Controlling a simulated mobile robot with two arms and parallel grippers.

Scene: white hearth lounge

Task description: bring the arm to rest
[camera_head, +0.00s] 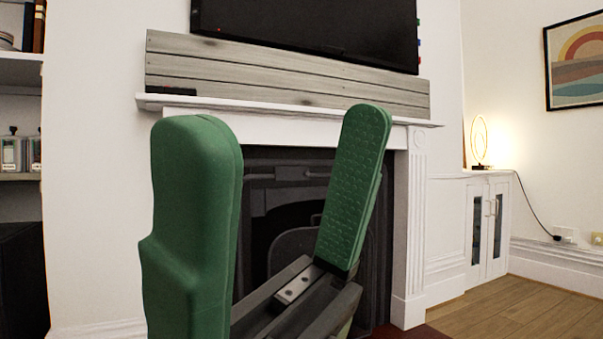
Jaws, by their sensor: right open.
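My right gripper (275,185) fills the middle of the head view, close to the camera. Its two green fingers point up and stand wide apart, with nothing between them. The left finger shows its smooth outer side, and the right one shows its dotted inner pad. The grey gripper body shows below, at the bottom of the picture. The gripper covers part of the fireplace (270,190) behind it and touches nothing that I can see. My left gripper is not in this view.
A white mantelpiece (300,111) with a grey plank panel (290,75) stands behind, below a dark television (310,30). Shelves (20,70) stand at the left. A white cabinet (487,230) with a lit lamp (479,142) stands at the right. Wooden floor (520,310) is clear at the lower right.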

